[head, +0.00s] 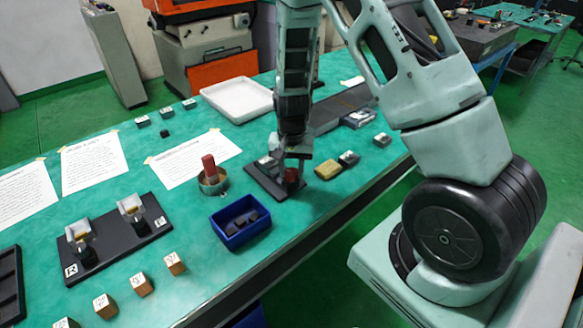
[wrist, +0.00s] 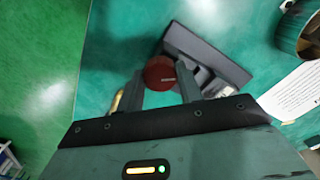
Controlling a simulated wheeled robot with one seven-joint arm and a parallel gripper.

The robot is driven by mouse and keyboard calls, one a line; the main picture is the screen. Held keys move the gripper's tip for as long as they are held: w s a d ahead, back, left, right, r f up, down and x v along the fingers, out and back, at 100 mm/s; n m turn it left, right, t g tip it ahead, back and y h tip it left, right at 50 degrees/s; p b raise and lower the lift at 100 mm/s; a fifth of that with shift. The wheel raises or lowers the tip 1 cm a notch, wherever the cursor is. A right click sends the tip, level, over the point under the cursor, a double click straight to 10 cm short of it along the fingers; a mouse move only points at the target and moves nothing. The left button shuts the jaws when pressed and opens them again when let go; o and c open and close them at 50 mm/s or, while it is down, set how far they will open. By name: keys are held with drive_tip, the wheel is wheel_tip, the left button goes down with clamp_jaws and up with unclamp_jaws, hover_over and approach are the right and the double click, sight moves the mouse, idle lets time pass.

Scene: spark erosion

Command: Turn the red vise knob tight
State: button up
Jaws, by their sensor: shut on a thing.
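The red vise knob (wrist: 160,73) shows as a round red disc in the wrist view, between the two fingers of my gripper (wrist: 161,82). In the head view the knob (head: 291,176) is dark red and partly covered by my gripper (head: 292,168), which reaches down to it from above. My gripper is shut on the knob. The vise sits on a dark base plate (head: 262,181), which also shows in the wrist view (wrist: 205,50). Much of the vise body is hidden behind my fingers.
A blue bin (head: 240,222) with dark pieces stands left of the vise, near the front edge. A round tin (head: 212,182) with a red block is farther left. A yellow sponge (head: 327,170) lies close on the right. A white tray (head: 238,99) is behind.

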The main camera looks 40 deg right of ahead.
sight(291, 172)
drive_tip(key=shift+m, duration=0.5)
drive_tip(key=o, duration=1)
wheel_tip(291, 172, up, 18)
drive_tip(key=shift+f, duration=0.25)
